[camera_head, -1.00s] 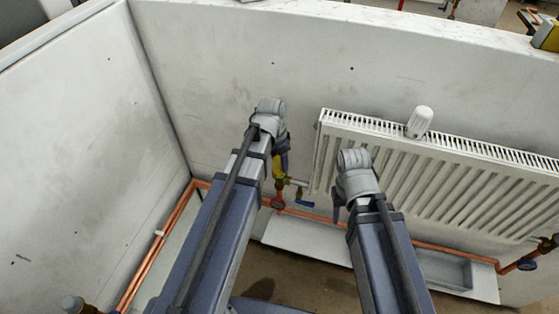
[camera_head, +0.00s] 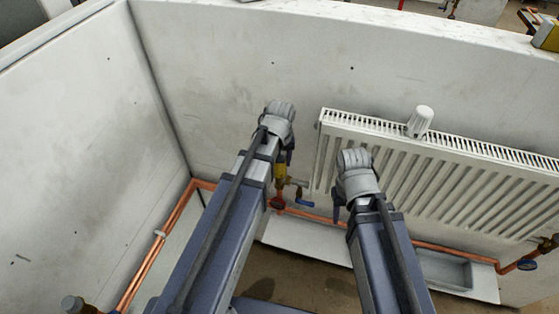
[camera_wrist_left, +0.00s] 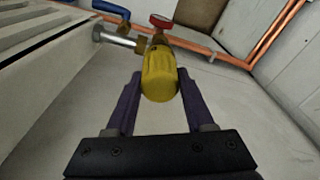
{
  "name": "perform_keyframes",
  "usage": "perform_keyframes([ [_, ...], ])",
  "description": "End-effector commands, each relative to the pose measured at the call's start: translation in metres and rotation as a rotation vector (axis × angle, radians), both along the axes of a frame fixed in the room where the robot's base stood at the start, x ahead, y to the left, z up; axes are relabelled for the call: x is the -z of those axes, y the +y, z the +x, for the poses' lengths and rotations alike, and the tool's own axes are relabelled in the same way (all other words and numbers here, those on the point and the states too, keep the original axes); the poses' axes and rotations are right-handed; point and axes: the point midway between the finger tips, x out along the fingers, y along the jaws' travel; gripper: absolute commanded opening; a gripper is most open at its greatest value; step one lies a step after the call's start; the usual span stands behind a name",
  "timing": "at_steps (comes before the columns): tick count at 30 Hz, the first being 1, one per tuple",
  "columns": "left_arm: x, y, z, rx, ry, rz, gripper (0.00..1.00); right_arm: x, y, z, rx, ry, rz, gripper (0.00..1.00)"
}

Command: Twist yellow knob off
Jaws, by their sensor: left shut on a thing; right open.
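The yellow knob (camera_wrist_left: 159,78) is ribbed and rounded, and sits on the valve at the radiator's left end. In the left wrist view it lies between the two purple fingers of my left gripper (camera_wrist_left: 159,84), which is shut on it. In the head view my left gripper (camera_head: 284,158) partly hides the yellow knob (camera_head: 280,173). Whether the knob is loose from the valve cannot be told. My right gripper (camera_head: 338,205) is open and apart from the knob, in front of the radiator; its wrist hides much of it.
The white radiator (camera_head: 450,180) hangs on the wall at right, with a white cylinder (camera_head: 420,121) on its top. A blue lever (camera_wrist_left: 111,8) and a red handwheel (camera_wrist_left: 160,20) are close to the knob. Copper pipes (camera_head: 155,250) run low along the walls.

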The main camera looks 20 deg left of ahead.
Motion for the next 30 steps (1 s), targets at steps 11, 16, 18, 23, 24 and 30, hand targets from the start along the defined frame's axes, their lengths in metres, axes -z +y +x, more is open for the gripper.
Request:
perform_keyframes([
  [11, 0.0, 0.0, 0.0002, -0.064, 0.0, 0.0, 0.57, 0.0, 0.0, 0.0, 0.0, 0.0, 0.0, 0.5],
  [16, 0.0, 0.0, 0.0002, -0.064, 0.0, 0.0, 0.76, 0.0, 0.0, 0.0, 0.0, 0.0, 0.0, 0.5],
  [18, 0.0, 0.0001, 0.0002, -0.064, 0.0, 0.0, 0.84, -0.0001, 0.0, 0.0, 0.0, 0.0, 0.0, 0.5],
  [23, -0.0001, 0.0001, 0.0002, -0.063, 0.0, 0.0, 0.88, -0.0001, 0.0, 0.0, 0.0, 0.0, 0.0, 0.5],
  [24, -0.0001, 0.0001, 0.0002, -0.063, 0.0, 0.0, 0.88, -0.0001, 0.0, 0.0, 0.0, 0.0, 0.0, 0.5],
  [30, -0.0001, 0.0, 0.0002, -0.062, 0.0, -0.001, 1.0, -0.0001, 0.0, 0.0, 0.0, 0.0, 0.0, 0.5],
])
